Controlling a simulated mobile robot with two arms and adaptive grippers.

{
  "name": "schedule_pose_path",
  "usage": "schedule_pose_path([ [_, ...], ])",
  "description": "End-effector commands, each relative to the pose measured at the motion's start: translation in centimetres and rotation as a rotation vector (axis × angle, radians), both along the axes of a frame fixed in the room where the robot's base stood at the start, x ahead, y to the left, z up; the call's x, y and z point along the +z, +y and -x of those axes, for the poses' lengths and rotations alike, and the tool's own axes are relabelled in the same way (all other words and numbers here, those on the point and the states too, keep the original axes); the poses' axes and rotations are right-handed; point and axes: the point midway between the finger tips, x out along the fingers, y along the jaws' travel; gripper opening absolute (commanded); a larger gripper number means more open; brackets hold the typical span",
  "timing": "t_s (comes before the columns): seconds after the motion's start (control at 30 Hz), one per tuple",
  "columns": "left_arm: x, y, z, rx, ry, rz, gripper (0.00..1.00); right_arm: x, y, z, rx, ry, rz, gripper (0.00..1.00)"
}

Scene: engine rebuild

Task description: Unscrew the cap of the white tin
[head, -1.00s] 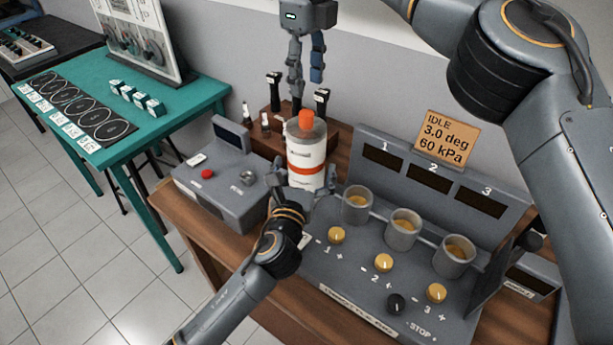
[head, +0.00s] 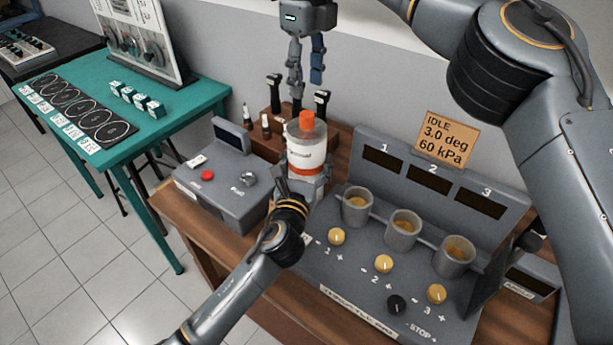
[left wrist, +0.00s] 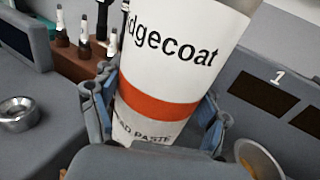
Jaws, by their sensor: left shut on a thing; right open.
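The white tin (head: 306,158) stands upright at the back of the wooden bench, with an orange band and an orange cap (head: 306,121) on top. My left gripper (head: 302,186) is shut on the lower part of the tin. In the left wrist view its fingers (left wrist: 155,108) lie on both sides of the tin (left wrist: 175,60), near the orange band; the cap is out of that view. My right gripper (head: 306,74) hangs above the cap, pointing down, open and empty, apart from it.
A grey box with a red button (head: 208,175) stands left of the tin. A grey console with three cups (head: 403,229) and knobs stands to the right. A wooden rack (head: 270,112) with black-handled tools is behind the tin. A green table (head: 190,105) is at left.

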Motion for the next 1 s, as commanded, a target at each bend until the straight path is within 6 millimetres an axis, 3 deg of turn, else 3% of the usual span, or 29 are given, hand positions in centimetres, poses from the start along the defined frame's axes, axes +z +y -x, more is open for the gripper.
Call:
schedule_pose_path([
  [0.17, -0.04, 0.03, -0.01, 0.001, 0.001, -0.001, 0.0, -0.01, 0.0, 0.0, -0.063, 0.0, 0.0, 0.45],
  [0.27, -0.04, 0.04, -0.01, 0.001, 0.001, -0.001, 0.0, -0.01, 0.0, -0.01, -0.185, 0.0, 0.0, 0.45],
  [1.0, -0.08, 0.05, -0.01, 0.001, 0.001, -0.001, 0.0, -0.01, 0.0, -0.11, -1.707, 0.002, 0.001, 0.45],
])
